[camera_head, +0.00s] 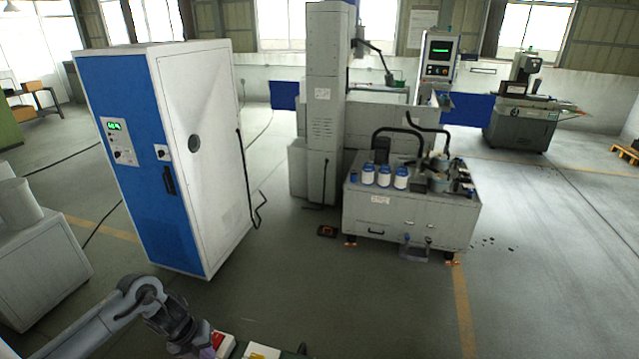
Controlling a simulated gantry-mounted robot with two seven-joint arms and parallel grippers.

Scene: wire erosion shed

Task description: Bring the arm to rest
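My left arm (125,305) comes in from the lower left and bends down at its elbow to the bottom edge. The end of my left gripper (206,350) is small, dark and partly cut off by the frame, so its fingers cannot be made out. It is close beside a red and white object (224,345) at the bottom edge; whether they touch cannot be told. My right arm and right gripper are not in view.
A yellow and white item (262,351) lies at the bottom edge. A blue and white cabinet (205,150) stands left of centre. A grey wheeled cart (405,218) carries white bottles with blue caps (384,177). Open floor (340,290) lies between.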

